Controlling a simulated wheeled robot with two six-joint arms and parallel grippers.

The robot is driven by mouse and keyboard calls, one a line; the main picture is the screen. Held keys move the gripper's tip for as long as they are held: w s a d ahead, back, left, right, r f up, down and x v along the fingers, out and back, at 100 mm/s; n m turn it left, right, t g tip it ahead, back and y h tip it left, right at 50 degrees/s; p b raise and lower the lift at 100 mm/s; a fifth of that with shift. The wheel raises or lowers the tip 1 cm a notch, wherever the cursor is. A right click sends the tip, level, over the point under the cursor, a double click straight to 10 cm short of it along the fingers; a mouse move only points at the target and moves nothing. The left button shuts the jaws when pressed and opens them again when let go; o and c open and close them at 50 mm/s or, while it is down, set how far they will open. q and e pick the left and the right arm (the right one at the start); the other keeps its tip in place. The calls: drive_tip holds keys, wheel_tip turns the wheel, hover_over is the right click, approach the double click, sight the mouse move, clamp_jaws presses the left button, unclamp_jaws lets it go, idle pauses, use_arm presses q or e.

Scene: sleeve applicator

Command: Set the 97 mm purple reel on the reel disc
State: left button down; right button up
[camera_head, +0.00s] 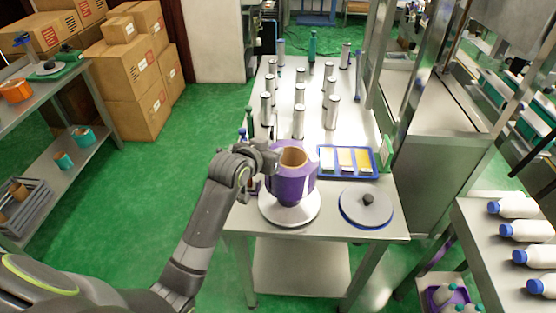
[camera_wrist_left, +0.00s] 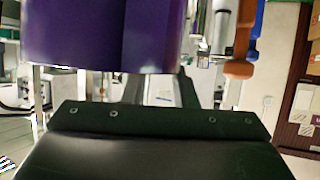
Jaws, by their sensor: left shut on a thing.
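The purple reel (camera_head: 291,186) with its brown cardboard core shows in the head view, upright at the front left of the steel table. My left gripper (camera_head: 270,161) is shut on the reel from its left side. The white reel disc (camera_head: 289,213) is directly below the reel. I cannot tell whether the reel touches the disc or is held just above it. In the left wrist view the purple reel (camera_wrist_left: 102,38) fills the upper left, close to the dark gripper body (camera_wrist_left: 160,120). The fingertips are hidden there. My right gripper does not show.
A grey disc with a dark knob (camera_head: 367,200) lies to the right on the steel table (camera_head: 343,239). A blue tray (camera_head: 377,172) with coloured cards is behind it. Several silver cylinders (camera_head: 298,122) stand further back. White bottles (camera_head: 523,231) lie on the right bench.

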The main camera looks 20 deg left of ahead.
use_arm(q)
drive_tip(key=shift+f, duration=3.3)
drive_tip(key=c, duration=1.6)
unclamp_jaws()
drive_tip(key=shift+f, duration=0.3)
drive_tip(key=o, duration=0.4)
drive_tip(key=shift+s, duration=0.1)
drive_tip(key=shift+o, duration=0.2)
drive_tip(key=shift+r, duration=0.1)
drive_tip(key=v, duration=1.2)
